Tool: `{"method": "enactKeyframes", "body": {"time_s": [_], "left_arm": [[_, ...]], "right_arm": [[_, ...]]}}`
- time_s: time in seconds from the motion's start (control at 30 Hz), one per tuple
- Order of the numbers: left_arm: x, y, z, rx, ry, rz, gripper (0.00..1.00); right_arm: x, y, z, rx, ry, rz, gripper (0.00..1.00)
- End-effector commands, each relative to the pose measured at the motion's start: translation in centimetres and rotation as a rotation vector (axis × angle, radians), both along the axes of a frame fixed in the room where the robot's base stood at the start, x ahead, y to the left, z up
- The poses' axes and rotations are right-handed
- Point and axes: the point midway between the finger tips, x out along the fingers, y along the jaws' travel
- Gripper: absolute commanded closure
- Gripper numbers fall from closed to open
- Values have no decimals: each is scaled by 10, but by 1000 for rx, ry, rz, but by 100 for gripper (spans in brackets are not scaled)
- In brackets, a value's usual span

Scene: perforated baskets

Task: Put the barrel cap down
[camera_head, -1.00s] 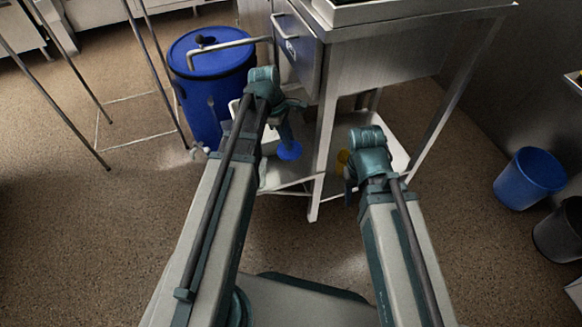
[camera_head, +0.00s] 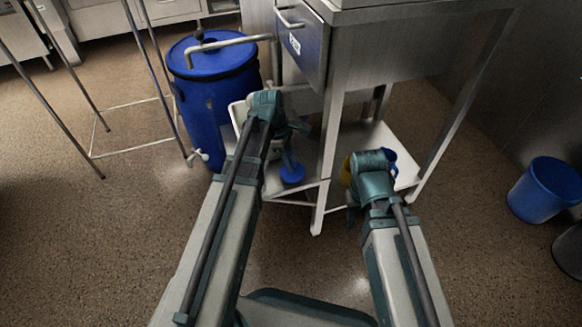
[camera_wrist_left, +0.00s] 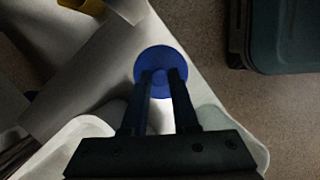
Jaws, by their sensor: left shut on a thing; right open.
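The barrel cap (camera_head: 292,175) is a round blue disc. My left gripper (camera_head: 290,164) is shut on it, beside the left end of the steel table's lower shelf (camera_head: 377,140). In the left wrist view the cap (camera_wrist_left: 158,57) sits at the tips of the left fingers (camera_wrist_left: 161,78), over or near a pale shelf corner (camera_wrist_left: 200,88). I cannot tell whether it touches the shelf. My right gripper (camera_head: 352,212) is open in front of the table, its fingers mostly hidden by its wrist.
A blue barrel (camera_head: 204,115) with a lid and tap stands left of the table. A white tub (camera_head: 238,112) is partly behind my left arm. A yellow item (camera_head: 346,170) and a blue item (camera_head: 390,158) show behind my right wrist. A blue bin (camera_head: 543,190) stands at right.

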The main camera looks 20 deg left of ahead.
Motion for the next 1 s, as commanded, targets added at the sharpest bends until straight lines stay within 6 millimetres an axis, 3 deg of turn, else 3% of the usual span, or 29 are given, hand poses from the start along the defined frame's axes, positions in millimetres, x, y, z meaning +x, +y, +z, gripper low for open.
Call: {"method": "enactKeyframes", "body": {"time_s": [0.43, 0.47, 0.6, 1.0], "left_arm": [[0, 0, -9, 0, 0, 0, 100], [0, 0, -7, 0, 0, 0, 67], [0, 0, -7, 0, 0, 0, 42], [0, 0, -4, 0, 0, 0, 42]], "right_arm": [[0, 0, -9, 1, 0, 0, 50], [0, 0, -7, 1, 0, 0, 50], [0, 0, -7, 1, 0, 0, 50], [0, 0, -4, 1, 0, 1, 50]]}}
